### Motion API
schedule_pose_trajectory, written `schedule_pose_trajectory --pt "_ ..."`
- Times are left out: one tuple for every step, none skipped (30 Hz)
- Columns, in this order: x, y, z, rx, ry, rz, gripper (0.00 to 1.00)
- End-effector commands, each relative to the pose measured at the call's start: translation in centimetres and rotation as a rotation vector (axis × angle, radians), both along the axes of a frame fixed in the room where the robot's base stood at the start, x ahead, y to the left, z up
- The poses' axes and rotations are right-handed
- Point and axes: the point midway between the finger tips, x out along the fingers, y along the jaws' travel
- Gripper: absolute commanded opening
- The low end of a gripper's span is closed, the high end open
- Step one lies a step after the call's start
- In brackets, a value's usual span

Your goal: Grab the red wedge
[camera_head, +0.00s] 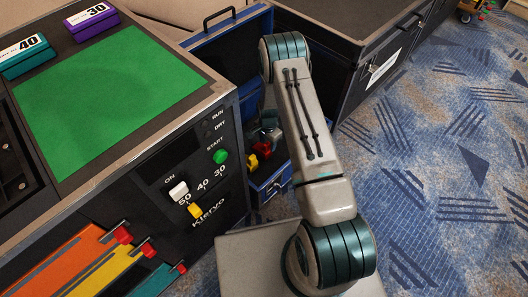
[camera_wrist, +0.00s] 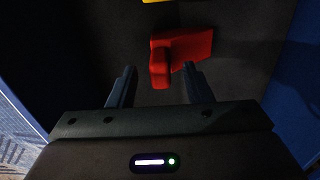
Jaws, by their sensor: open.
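The red wedge (camera_wrist: 190,46) lies on the dark floor of a blue-walled drawer in the wrist view, just ahead of my gripper. It has a thick block end at the left and a flatter part stretching right. It also shows small in the head view (camera_head: 253,163), low in the drawer. My gripper (camera_wrist: 159,69) is open and empty. Its fingertips point at the wedge, with the block end between their lines and the right fingertip close to the wedge. Whether they touch cannot be told. In the head view my arm largely hides the gripper.
A yellow piece (camera_wrist: 160,1) lies just beyond the wedge. The blue drawer (camera_head: 226,40) has walls close on both sides. A console with a green mat (camera_head: 108,92) stands left, and a dark case (camera_head: 340,18) behind right. Patterned carpet (camera_head: 440,150) is clear at right.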

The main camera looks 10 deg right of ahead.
Motion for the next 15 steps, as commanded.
schedule_pose_trajectory --pt "-0.02 0.0 -1.34 0.001 0.001 -0.001 0.45" --pt "-0.01 0.0 -1.71 0.001 0.001 -0.001 0.45" --pt "-0.03 0.0 -2.09 0.001 0.001 -0.001 0.45" --pt "-0.03 0.0 -2.25 0.001 0.001 -0.001 0.45" --pt "-0.02 0.01 -2.31 0.001 0.001 -0.001 0.45" --pt "-0.01 0.01 -2.29 0.0 0.0 -0.001 0.45" --pt "0.0 0.01 -2.24 0.001 -0.001 -0.001 0.45" --pt "0.01 0.0 -2.19 0.001 -0.001 -0.001 0.45" --pt "0.01 0.0 -2.16 0.001 -0.001 -0.001 0.45" --pt "0.01 0.0 -2.16 0.001 -0.001 -0.001 0.45" --pt "0.0 0.01 -2.16 0.001 -0.001 -0.001 0.45" --pt "0.0 0.01 -2.15 0.001 -0.001 -0.001 0.34" --pt "0.0 0.01 -2.15 0.001 -0.001 -0.001 0.26" --pt "0.0 0.01 -2.15 0.001 -0.001 -0.001 0.18" --pt "0.0 0.01 -2.15 0.0 0.0 -0.001 0.07"
